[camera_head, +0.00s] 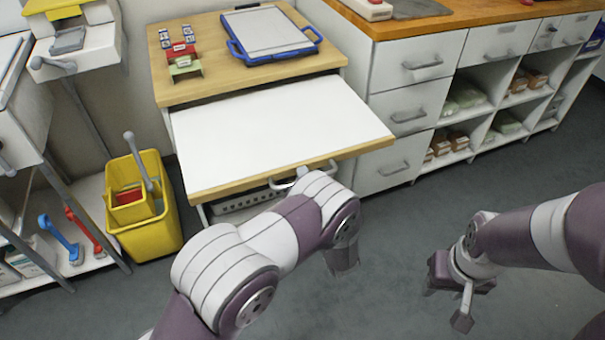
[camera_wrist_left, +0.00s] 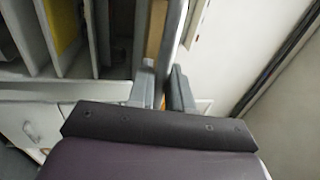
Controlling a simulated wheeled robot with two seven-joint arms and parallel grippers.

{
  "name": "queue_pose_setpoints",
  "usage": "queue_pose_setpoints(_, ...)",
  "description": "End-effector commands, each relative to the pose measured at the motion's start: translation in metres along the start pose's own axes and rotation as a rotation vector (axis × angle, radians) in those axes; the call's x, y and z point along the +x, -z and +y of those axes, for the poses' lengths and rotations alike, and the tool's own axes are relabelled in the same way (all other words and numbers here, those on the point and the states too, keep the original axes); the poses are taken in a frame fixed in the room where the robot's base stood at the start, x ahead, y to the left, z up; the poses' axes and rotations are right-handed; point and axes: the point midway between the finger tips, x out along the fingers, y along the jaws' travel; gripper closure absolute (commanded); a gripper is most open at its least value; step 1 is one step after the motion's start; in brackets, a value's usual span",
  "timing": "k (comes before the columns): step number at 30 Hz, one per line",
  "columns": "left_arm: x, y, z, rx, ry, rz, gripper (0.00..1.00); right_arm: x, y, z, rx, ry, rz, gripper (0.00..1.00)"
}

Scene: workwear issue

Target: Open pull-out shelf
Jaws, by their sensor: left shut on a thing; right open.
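The pull-out shelf (camera_head: 270,125) is a white board with a wooden front edge. It stands well out from under the wooden top of its cabinet. Its handle (camera_head: 281,184) is a metal bar on the front, partly covered by my left wrist. My left gripper is at this handle; its fingers are mostly hidden in the head view. In the left wrist view my left gripper (camera_wrist_left: 163,88) has its fingers close together, shut on the handle, with the wooden edge (camera_wrist_left: 157,28) just beyond. My right gripper (camera_head: 463,296) is open and empty, low over the floor at right.
A blue-framed board (camera_head: 232,48) and small coloured blocks (camera_head: 184,66) lie on the cabinet top. A yellow bucket (camera_head: 150,234) stands left of the cabinet. White drawers (camera_head: 408,66) and open shelving are at right. The grey floor in front is clear.

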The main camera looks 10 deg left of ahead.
Motion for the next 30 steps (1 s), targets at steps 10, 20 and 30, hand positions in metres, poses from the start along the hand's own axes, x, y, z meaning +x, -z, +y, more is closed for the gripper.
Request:
queue_pose_setpoints(10,0.000,0.000,0.000,0.000,-0.001,-0.001,0.65,0.000,0.000,0.000,0.000,0.000,0.000,0.57)
queue_pose_setpoints(20,-0.004,0.000,0.000,0.000,-0.001,0.001,0.65,-0.001,0.000,0.000,0.000,0.000,0.000,0.57)
queue_pose_setpoints(30,-0.074,0.001,0.000,0.002,-0.001,0.006,0.65,-0.006,0.001,0.000,0.000,0.000,0.000,0.57)
